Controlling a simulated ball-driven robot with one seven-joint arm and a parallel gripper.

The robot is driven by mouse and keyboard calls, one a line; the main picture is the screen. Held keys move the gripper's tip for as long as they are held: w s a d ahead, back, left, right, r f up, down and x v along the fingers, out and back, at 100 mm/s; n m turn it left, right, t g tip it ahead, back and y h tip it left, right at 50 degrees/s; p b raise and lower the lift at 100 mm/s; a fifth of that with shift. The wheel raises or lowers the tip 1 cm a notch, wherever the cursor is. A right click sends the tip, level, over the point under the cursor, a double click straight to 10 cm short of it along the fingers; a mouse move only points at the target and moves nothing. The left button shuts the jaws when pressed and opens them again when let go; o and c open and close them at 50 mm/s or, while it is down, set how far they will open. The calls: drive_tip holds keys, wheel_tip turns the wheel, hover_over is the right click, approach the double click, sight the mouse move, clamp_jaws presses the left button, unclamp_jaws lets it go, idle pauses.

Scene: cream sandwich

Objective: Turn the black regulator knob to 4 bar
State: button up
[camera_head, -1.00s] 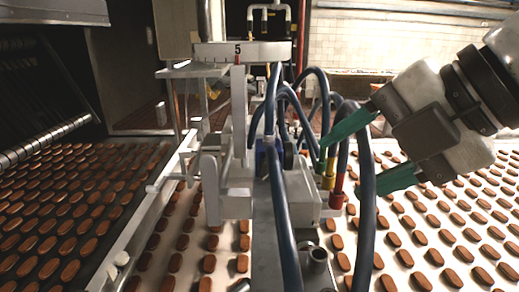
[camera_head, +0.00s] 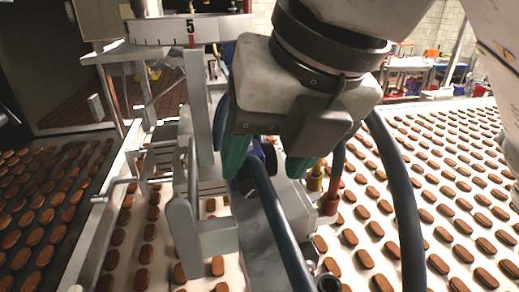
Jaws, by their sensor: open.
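My gripper (camera_head: 267,166) points down over the machine's middle beam, its two green fingers apart. The left finger is beside a blue fitting (camera_head: 257,152), and the right finger is close to the yellow and red hose fittings. A small dark round part, perhaps the black regulator knob, shows between the fingers, largely hidden by the gripper and a hose. I cannot tell whether the fingers touch it. A white scale plate (camera_head: 160,30) with ticks, the number 5 and a red mark stands at upper left. No bar reading is legible.
Thick dark blue hoses (camera_head: 272,205) run past the gripper, one arching close on its right. A red hose fitting (camera_head: 331,197) sits at right. Brown biscuits lie in rows on the white belt (camera_head: 322,262) and dark left belt. A metal bracket (camera_head: 213,237) stands at front left.

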sight(256, 180)
drive_tip(key=shift+x, duration=2.2)
drive_tip(key=c, duration=1)
drive_tip(key=shift+c, duration=0.2)
